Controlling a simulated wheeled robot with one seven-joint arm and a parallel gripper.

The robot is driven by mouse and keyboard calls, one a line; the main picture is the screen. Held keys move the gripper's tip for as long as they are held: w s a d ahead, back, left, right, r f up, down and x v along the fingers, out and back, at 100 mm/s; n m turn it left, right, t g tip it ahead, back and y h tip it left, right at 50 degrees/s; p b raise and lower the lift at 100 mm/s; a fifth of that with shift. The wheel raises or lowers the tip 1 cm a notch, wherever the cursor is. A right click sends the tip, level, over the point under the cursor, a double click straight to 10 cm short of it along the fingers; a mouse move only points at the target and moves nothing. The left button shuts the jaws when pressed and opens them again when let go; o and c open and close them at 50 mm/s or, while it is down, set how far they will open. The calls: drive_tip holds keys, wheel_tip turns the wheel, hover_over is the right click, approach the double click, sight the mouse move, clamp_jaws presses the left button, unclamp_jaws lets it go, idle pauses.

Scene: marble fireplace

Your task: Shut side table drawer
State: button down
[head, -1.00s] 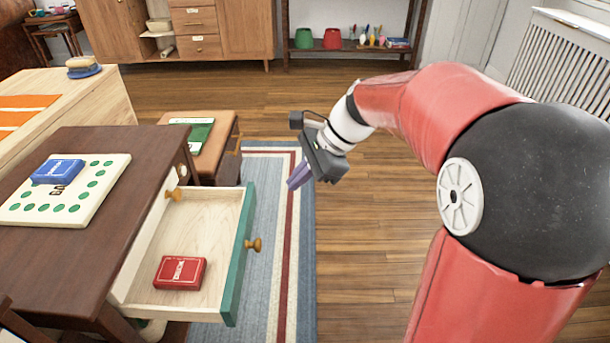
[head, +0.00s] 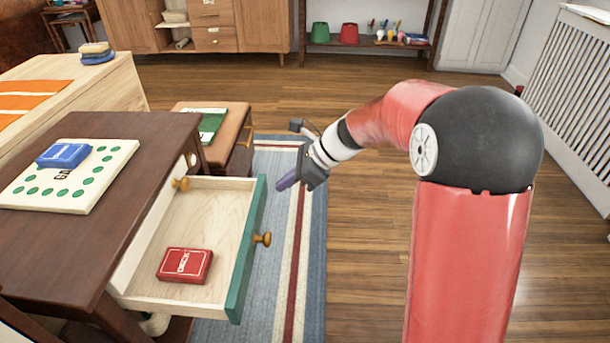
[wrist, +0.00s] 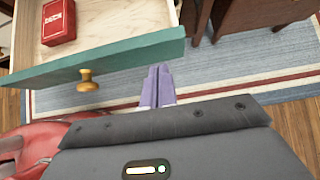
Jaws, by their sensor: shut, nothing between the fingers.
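The side table (head: 140,140) has a dark brown top, and its drawer (head: 215,215) is pulled well out to the right. The drawer has a teal front (head: 247,250) with a round wooden knob (head: 263,239). A red card box (head: 185,265) lies inside the drawer. My gripper (head: 287,182) is shut and empty, to the right of the drawer front near its far end. In the wrist view its purple fingers (wrist: 157,88) are together, beside the right end of the teal front. The knob (wrist: 87,82) is left of the fingers there. I cannot tell if they touch the front.
A board (head: 70,185) with a blue card box (head: 63,155) lies on the tabletop. A small brown stool (head: 240,125) stands behind the drawer. A blue striped rug (head: 310,270) lies under the drawer's side. Wooden floor at the right is clear.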

drive_tip(key=shift+w+a, duration=0.1)
drive_tip(key=shift+a, duration=1.1)
drive_tip(key=shift+r, duration=0.1)
drive_tip(key=shift+a, duration=0.25)
drive_tip(key=p, duration=0.7)
hover_over(207, 197)
drive_tip(key=d, duration=0.2)
drive_tip(key=shift+a+r, duration=0.1)
drive_tip(key=shift+a, duration=1)
drive_tip(key=shift+d, duration=0.1)
